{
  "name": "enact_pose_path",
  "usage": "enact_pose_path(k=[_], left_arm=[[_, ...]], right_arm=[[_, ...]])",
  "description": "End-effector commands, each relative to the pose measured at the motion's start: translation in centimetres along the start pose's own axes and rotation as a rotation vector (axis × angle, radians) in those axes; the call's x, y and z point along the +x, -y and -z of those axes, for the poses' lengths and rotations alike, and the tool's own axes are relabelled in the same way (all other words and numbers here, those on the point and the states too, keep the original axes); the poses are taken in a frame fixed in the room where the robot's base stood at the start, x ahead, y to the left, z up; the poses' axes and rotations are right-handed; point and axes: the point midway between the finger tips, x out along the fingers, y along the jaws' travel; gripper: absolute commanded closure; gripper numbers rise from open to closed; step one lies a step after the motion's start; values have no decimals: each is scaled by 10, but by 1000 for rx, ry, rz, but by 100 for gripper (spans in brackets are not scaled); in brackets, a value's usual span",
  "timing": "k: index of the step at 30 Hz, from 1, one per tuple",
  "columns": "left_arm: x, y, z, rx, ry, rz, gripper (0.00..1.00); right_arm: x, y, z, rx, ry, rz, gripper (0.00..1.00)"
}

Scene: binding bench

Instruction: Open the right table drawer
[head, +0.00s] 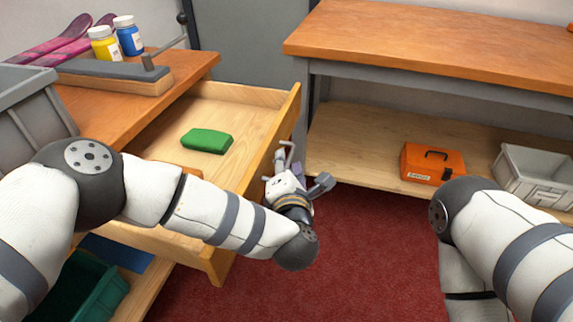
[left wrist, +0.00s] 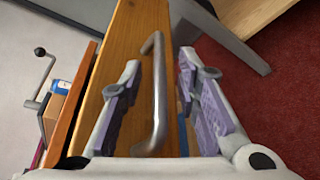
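The wooden drawer (head: 262,152) stands pulled well out from under the orange-brown table top (head: 120,118) on the left, with its inside showing. A green block-like item (head: 207,140) lies in it. The drawer's metal bar handle (left wrist: 157,95) is on the front panel, which also shows in the left wrist view (left wrist: 128,50). My left gripper (head: 287,162) is at the outside of the drawer front. In the left wrist view its purple-padded fingers (left wrist: 160,85) are apart on either side of the handle, with gaps showing. My right gripper is out of view.
Yellow (head: 104,45) and blue (head: 129,38) bottles stand on the left table by a grey-topped lever device (head: 115,75). A green bin (head: 85,290) sits below. At right, a bench shelf holds an orange case (head: 432,163) and grey crate (head: 535,175). Red floor (head: 370,250) is clear.

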Motion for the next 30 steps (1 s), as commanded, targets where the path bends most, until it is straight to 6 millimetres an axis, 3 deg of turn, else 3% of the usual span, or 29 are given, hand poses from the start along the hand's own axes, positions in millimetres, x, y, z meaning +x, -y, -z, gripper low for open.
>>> enact_pose_path(k=[5, 12, 18, 30], left_arm=[[-15, 1, 0, 0, 1, 3, 70], [-80, 1, 0, 0, 2, 6, 70], [-114, 0, 0, 0, 0, 2, 70], [-120, 0, 0, 0, 0, 0, 70]], right_arm=[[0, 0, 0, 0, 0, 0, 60], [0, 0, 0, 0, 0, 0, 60], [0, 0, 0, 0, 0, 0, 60], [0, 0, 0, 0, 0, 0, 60]])
